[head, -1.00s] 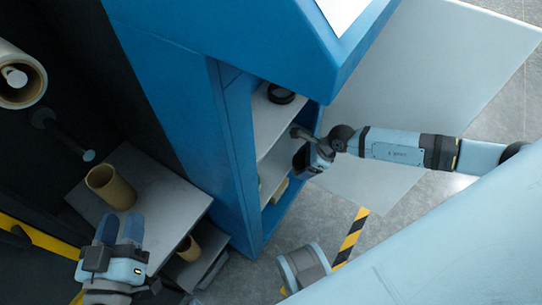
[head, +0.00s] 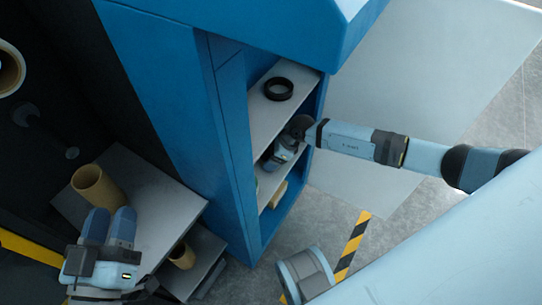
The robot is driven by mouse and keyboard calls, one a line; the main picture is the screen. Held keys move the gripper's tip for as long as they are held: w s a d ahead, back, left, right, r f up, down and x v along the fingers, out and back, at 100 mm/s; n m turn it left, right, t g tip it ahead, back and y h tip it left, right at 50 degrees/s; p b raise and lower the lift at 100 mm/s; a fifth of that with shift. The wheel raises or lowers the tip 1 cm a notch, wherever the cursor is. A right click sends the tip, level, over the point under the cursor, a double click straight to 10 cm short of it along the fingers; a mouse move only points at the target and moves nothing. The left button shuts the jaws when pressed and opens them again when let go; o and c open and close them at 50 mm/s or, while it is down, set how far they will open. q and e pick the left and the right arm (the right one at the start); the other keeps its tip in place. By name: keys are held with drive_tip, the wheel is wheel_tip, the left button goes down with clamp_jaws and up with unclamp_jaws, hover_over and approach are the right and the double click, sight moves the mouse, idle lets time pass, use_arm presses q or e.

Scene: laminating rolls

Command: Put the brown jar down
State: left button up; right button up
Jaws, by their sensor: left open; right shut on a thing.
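My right gripper (head: 272,163) reaches into the open side of the blue cabinet, at the lower shelf level. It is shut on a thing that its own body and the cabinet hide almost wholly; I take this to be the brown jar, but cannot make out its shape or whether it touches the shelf. The upper shelf (head: 262,125) is grey and bears a black ring (head: 278,89).
The blue cabinet (head: 170,100) stands in the middle. A yellowish block (head: 279,194) lies on its lower shelf. Another brown tube (head: 182,257) stands on a lower ledge beneath the side table. A roll (head: 8,70) hangs at the left. Black-yellow tape (head: 352,245) marks the floor.

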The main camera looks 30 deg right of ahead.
drive_tip(key=o, duration=1)
drive_tip(key=shift+s+d+r, duration=0.15)
drive_tip(key=shift+d+r, duration=0.05)
drive_tip(key=shift+r, duration=0.2)
drive_tip(key=p+v, duration=0.2)
drive_tip(key=v, duration=0.3)
drive_tip(key=shift+s+d+r, duration=0.1)
drive_tip(key=shift+r, duration=0.15)
use_arm(q)
drive_tip(key=shift+a+r+y+p, duration=0.3)
drive_tip(key=shift+a+r, duration=0.05)
drive_tip(key=shift+r, duration=0.3)
use_arm(e)
drive_tip(key=shift+s+d+r, duration=0.2)
drive_tip(key=shift+d+r, duration=0.05)
drive_tip(key=shift+r, duration=0.2)
